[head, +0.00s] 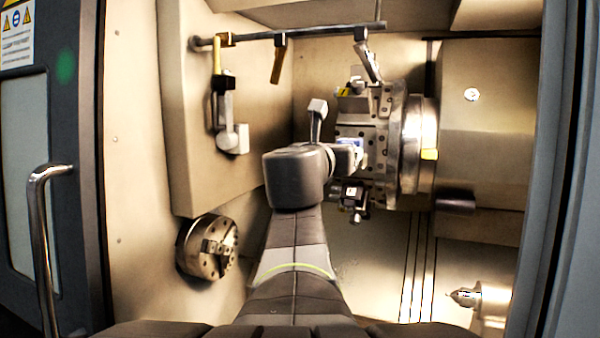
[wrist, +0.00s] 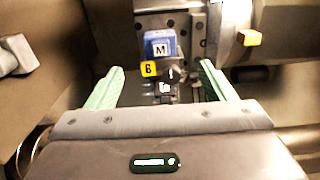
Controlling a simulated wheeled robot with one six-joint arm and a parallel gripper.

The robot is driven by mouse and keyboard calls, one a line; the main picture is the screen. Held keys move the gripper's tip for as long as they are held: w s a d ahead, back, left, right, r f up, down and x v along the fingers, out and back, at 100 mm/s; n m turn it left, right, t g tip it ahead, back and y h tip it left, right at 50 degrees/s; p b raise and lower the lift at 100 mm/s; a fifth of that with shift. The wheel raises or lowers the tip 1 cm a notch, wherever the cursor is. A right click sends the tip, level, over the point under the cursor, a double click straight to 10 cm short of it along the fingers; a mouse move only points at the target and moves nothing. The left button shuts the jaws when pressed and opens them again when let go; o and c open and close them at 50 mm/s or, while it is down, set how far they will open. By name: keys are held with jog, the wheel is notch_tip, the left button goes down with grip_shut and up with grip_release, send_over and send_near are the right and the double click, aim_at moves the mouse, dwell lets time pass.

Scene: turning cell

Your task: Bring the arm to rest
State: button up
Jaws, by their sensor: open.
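My arm (head: 295,235) reaches forward into the open machine, with its wrist beside the tool turret (head: 385,140). In the wrist view my gripper (wrist: 161,72) is open, its two green fingers spread wide. Between and just beyond the fingers are a dark tool block with a yellow tag marked 6 (wrist: 149,69) and a blue block marked M (wrist: 159,45). No object is seen gripped. I cannot tell whether the fingers touch anything. In the head view the fingers are mostly hidden by my wrist.
A jawed chuck (head: 208,247) is at the lower left wall. A pointed centre (head: 466,297) is at lower right. A rail with hanging arms (head: 290,36) runs above. The door with its handle (head: 45,235) stands left, and a grey frame edge (head: 565,170) stands right.

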aim_at(350, 139)
jog(key=x, duration=1.3)
jog(key=shift+w+d, duration=0.1)
jog(key=shift+w, duration=0.25)
jog(key=shift+r, duration=0.1)
jog(key=shift+s, duration=0.15)
jog(key=shift+s+f, duration=0.2)
jog(key=shift+s, duration=0.05)
jog(key=v, duration=1.3)
jog(key=x, duration=1.4)
jog(key=r+p, duration=0.3)
jog(key=shift+s+a+r, duration=0.2)
jog(key=shift+s+a, duration=0.05)
jog(key=shift+s, duration=0.05)
jog(key=v, duration=0.9)
jog(key=shift+p, duration=0.4)
